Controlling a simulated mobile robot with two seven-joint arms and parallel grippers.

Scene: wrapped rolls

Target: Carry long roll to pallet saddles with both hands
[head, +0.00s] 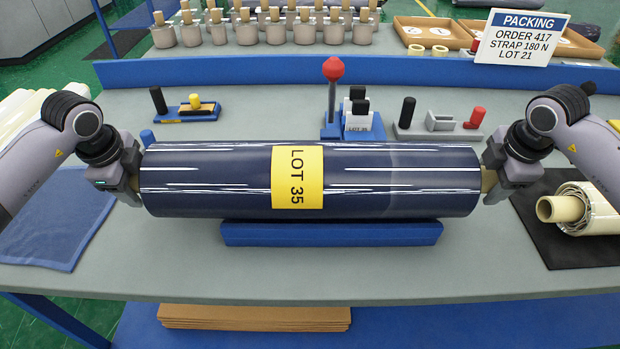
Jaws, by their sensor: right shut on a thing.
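The long roll (230,190) is wrapped in glossy dark blue film and lies level across the middle of the head view. It bears a yellow label (297,177) reading LOT 35. A blue cradle (331,234) shows below it; I cannot tell whether the roll touches it. My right gripper (488,182) is shut on the pale core end at the roll's right end. My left gripper (136,184) is at the roll's left end; its fingertips are hidden, so its jaw state is unclear. No pallet can be made out.
A blue mat (50,225) lies left; a dark mat (540,235) with cream rolls (590,208) lies right. Behind stand a red-knobbed post (332,90), tool holders (190,110) and a blue ledge (230,72). The grey table front (300,275) is clear. Cardboard (255,317) lies below.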

